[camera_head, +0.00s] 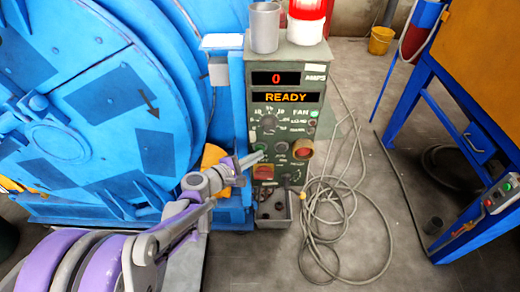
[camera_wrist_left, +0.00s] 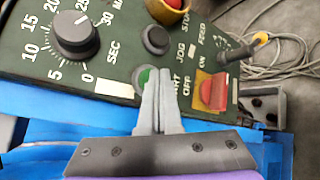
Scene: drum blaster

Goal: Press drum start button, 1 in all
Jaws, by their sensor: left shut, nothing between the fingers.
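The green control panel (camera_head: 281,200) stands upright beside the blue drum (camera_head: 100,100). Its displays read 0 AMPS and READY. My left gripper (camera_head: 257,157) reaches in from the left to the panel's lower part. In the left wrist view its two fingers (camera_wrist_left: 161,74) are shut together with nothing between them. The green start button (camera_wrist_left: 144,76) shows just left of the fingertips, partly hidden by them. The tips are at or very near the button; I cannot tell whether they touch it. My right gripper is not in view.
A red OFF switch (camera_wrist_left: 213,91) on a yellow plate, a black button (camera_wrist_left: 156,40) and a black timer dial (camera_wrist_left: 76,35) surround the fingers. Loose cable (camera_head: 335,215) lies on the floor right of the panel. A blue and orange frame (camera_head: 440,115) stands farther right.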

